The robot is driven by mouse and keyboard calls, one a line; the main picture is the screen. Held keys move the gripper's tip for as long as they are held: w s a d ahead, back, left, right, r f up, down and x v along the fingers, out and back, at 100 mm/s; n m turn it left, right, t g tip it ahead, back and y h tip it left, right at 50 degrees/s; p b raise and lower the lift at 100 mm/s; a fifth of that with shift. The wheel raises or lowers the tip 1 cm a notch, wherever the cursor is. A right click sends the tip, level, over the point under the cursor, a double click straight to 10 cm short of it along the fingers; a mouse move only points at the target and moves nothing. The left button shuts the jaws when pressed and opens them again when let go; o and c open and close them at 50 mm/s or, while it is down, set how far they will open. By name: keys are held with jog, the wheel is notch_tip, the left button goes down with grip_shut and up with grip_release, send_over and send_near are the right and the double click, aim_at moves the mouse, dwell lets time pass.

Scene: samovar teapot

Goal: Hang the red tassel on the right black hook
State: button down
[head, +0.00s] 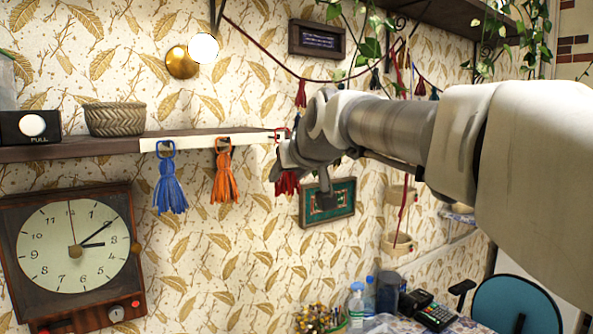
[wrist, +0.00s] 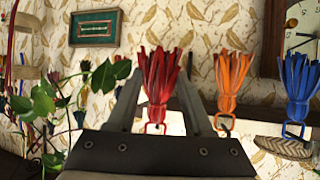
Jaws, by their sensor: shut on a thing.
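The red tassel (head: 287,184) hangs at the right end of the white hook strip (head: 253,138), partly hidden behind my gripper (head: 280,165). Its red loop (head: 282,134) shows just above the gripper, right at the strip. My gripper is shut on the tassel. In the wrist view, which is upside down, the red tassel (wrist: 158,75) sits between the two fingers with its loop below. The right black hook is mostly hidden, and I cannot tell whether the loop is around it.
An orange tassel (head: 224,175) and a blue tassel (head: 168,190) hang by their loops along the strip to the left. A woven basket (head: 114,118) stands on the shelf, above a wall clock (head: 72,250). A framed picture (head: 328,203) hangs below right. Leafy vines (wrist: 62,98) are near the gripper in the wrist view.

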jog(key=shift+w+a+p, duration=0.7)
jog(key=shift+w+a, duration=0.05)
jog(key=shift+w, duration=0.35)
jog(key=shift+w+a+f+b, duration=0.3)
jog(key=shift+w+a+f, duration=0.1)
jog(key=shift+w+f, duration=0.2)
jog(key=shift+c, duration=1.1)
grip_release()
